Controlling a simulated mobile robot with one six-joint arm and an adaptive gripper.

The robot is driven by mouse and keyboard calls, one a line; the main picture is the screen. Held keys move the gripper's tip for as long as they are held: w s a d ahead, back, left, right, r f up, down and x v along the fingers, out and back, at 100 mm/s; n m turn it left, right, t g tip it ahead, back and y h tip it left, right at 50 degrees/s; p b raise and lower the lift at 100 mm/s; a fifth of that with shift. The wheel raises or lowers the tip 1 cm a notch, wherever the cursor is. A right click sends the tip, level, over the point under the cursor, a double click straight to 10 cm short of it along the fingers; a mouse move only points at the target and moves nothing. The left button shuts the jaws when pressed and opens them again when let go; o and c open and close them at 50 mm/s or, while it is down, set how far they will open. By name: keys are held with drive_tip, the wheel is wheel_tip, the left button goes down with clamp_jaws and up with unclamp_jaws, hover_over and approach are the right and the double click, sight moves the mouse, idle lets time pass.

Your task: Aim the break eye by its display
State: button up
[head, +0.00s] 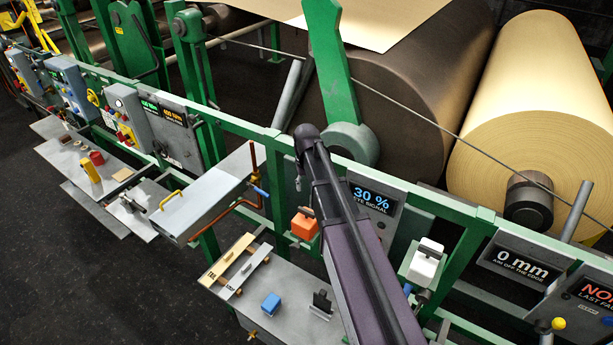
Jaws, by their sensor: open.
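A display reading "30 %" over "EYE SIGNAL" (371,199) is on the green frame, just right of my arm, which covers its left side. An orange box-shaped unit (304,226) and a white one (424,264) are mounted on the frame, left and right of my arm. I cannot tell which is the break eye. Another display reads "0 mm" (518,264), "AIM OFF THE EDGE". My gripper (298,183) shows only as a small grey part hanging below the arm's far end, above the orange unit. It appears open and empty, mostly hidden by the arm.
A grey shelf (222,290) below holds a blue block (271,303), a black piece (322,301) and light bars. A yellow knob (558,324) stands lower right. Large rolls (540,110) lie behind the green rail. Dark floor at left is clear.

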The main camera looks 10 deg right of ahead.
drive_tip(key=shift+r+m+p, duration=0.1)
drive_tip(key=shift+r+m, duration=0.1)
drive_tip(key=shift+m, duration=1.3)
drive_tip(key=shift+r+m+p, duration=0.15)
drive_tip(key=shift+r+m, duration=0.1)
drive_tip(key=shift+m, duration=1.25)
drive_tip(key=shift+r+m+p, duration=0.1)
drive_tip(key=shift+r+m, duration=0.1)
drive_tip(key=shift+m, duration=1.3)
drive_tip(key=s+f+n+b, duration=0.4)
drive_tip(key=s+f+b, duration=0.5)
drive_tip(key=f+b, duration=0.3)
drive_tip(key=s+f+n+b, duration=0.4)
drive_tip(key=s+f+b, duration=0.6)
drive_tip(key=f+b, duration=0.3)
drive_tip(key=shift+s+f, duration=0.2)
drive_tip(key=shift+s, duration=0.05)
drive_tip(key=shift+a, duration=0.1)
